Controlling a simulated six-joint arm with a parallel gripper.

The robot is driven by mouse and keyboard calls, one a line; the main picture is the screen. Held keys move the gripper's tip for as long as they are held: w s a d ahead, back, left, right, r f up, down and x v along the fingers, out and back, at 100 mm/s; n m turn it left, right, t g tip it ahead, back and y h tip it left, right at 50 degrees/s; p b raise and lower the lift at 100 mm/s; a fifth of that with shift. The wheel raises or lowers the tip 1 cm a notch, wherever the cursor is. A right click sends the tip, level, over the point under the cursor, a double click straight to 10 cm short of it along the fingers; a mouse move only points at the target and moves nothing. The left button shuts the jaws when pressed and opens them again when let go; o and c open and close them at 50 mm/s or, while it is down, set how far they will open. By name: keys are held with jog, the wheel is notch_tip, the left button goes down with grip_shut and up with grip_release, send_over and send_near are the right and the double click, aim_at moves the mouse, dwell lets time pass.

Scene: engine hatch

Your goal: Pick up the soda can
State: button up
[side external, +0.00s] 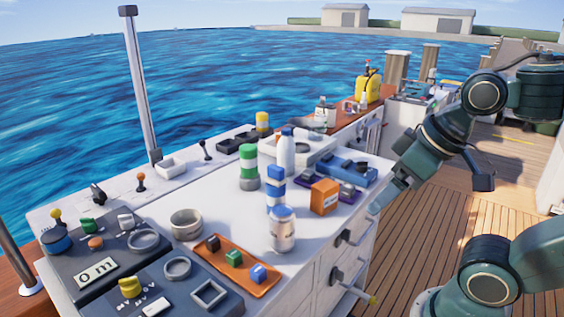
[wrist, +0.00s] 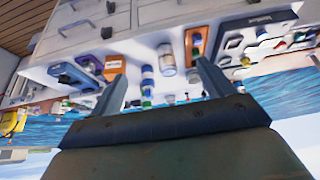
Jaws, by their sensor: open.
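A silver-white cylinder with a pale label and bluish top, which looks like the soda can (side external: 282,230), stands upright on the white counter near its front edge. It also shows between the finger lines in the wrist view (wrist: 166,58), apart from both fingers. My gripper (side external: 380,200) is open and empty at the counter's right edge, to the right of the can. In the wrist view its two fingers (wrist: 161,70) are spread apart, with nothing held between them. The fingertips are hard to make out in the side view.
Blue-and-white stacked blocks (side external: 275,188) stand just behind the can. An orange box (side external: 324,196) stands to its right, toward my gripper. An orange tray (side external: 215,268) with small blocks lies to its left. A white bottle (side external: 286,153) and green stack (side external: 249,168) stand farther back.

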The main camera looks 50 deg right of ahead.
jog(key=shift+w, duration=0.15)
jog(key=n+g+y, duration=0.2)
jog(key=n+g, duration=0.3)
jog(key=n, duration=1)
send_near(284, 210)
jog(key=shift+w+a+f, duration=0.15)
jog(key=shift+f, duration=0.25)
jog(key=f, duration=0.5)
jog(key=a+f, duration=0.1)
jog(key=f, duration=0.2)
jog(key=shift+w+a+f, duration=0.1)
jog(key=shift+f, duration=0.2)
